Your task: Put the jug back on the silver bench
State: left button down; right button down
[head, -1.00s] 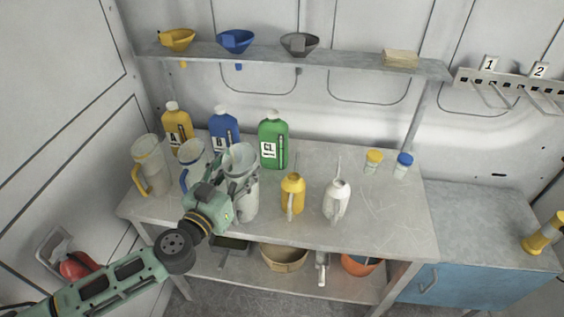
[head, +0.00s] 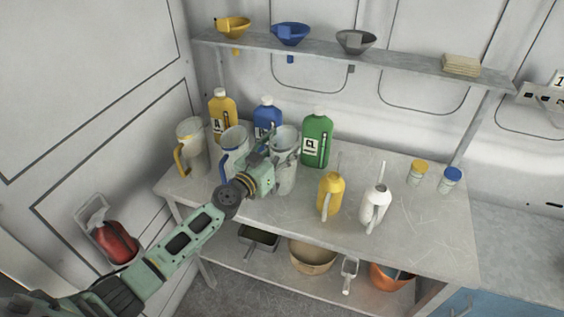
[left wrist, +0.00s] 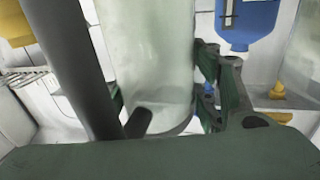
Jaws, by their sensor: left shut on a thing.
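The held jug (head: 285,172) is pale and translucent with a grey rim. My left gripper (head: 270,158) is shut on it from the left side. The jug is upright over the silver bench (head: 425,225), between the blue-handled jug and the green bottle. I cannot tell whether its base touches the bench top. In the left wrist view the jug's pale body (left wrist: 150,55) fills the middle, with a dark grey bar, likely its handle, at left and a green finger at right. My right gripper is not in view.
A yellow-handled jug (head: 192,148) and a blue-handled jug (head: 234,150) stand left. Yellow, blue (head: 267,117) and green (head: 317,140) bottles stand behind. A yellow oil can (head: 330,194) and a white one (head: 374,207) stand right. The bench's right front is clear.

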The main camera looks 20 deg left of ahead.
pick_arm(q)
jog(key=shift+f+b, duration=1.25)
jog(key=shift+f, duration=0.55)
jog(key=shift+f, duration=0.15)
jog(key=c, duration=0.6)
grip_release()
jog(key=shift+s, duration=0.1)
jog(key=shift+c, duration=0.2)
jog(key=shift+r, duration=0.2)
jog(key=v, duration=1.2)
